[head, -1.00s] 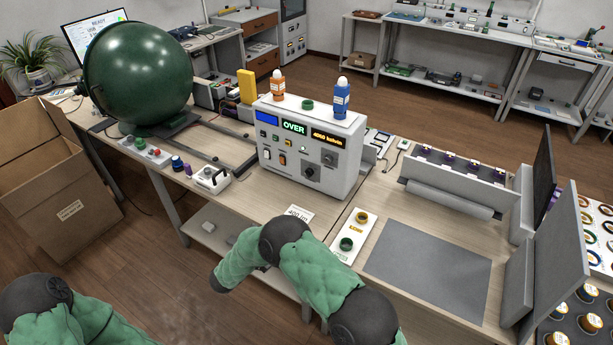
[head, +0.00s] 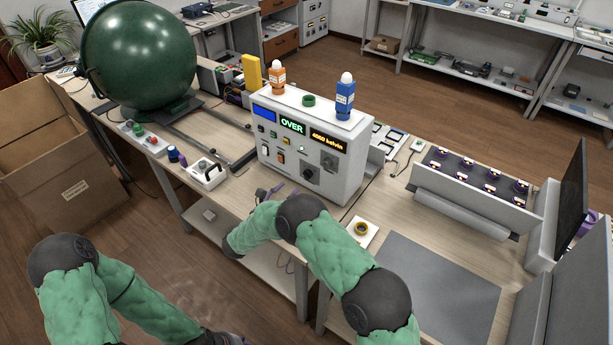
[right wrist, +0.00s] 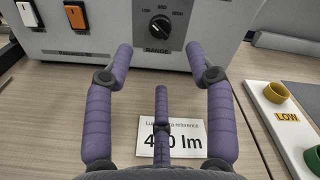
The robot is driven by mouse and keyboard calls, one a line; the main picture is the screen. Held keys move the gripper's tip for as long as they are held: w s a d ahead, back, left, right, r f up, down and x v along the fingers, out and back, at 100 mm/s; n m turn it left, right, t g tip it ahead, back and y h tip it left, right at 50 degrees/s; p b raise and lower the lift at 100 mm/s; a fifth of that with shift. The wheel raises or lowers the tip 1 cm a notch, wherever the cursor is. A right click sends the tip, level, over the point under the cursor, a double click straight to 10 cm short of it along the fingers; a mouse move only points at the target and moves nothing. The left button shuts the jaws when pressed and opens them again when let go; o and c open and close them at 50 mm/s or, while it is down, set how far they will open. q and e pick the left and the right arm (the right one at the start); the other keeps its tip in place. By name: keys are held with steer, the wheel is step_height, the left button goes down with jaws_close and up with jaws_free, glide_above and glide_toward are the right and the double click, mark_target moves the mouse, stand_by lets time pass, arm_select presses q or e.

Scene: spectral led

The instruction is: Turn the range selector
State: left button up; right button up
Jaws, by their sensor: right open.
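The range selector is a black knob on a dark plate marked RANGE, low on the front of the grey meter box (head: 350,125). In the right wrist view the knob (right wrist: 160,26) has a white pointer mark and lies ahead, between the fingertips. It also shows in the head view (head: 309,174). My right gripper (right wrist: 160,50) is open, its purple fingers spread either side of the knob's line and apart from it. In the head view the right gripper (head: 270,191) is small and partly hidden by my arm. My left gripper (head: 233,340) barely shows at the bottom edge.
A lumen reference card (right wrist: 172,138) lies under the right gripper. A white tray (right wrist: 285,110) marked LOW holds a yellow and a green ring. A handled white box (head: 207,175) stands left.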

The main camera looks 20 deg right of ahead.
mark_target(305, 177)
steer(key=b+x, duration=0.1)
steer(key=x, duration=0.7)
steer(key=shift+d+f+b, duration=0.1)
steer(key=shift+d+b, duration=0.05)
steer(key=shift+b, duration=0.25)
steer(key=shift+w+d, duration=0.4)
jaws_close()
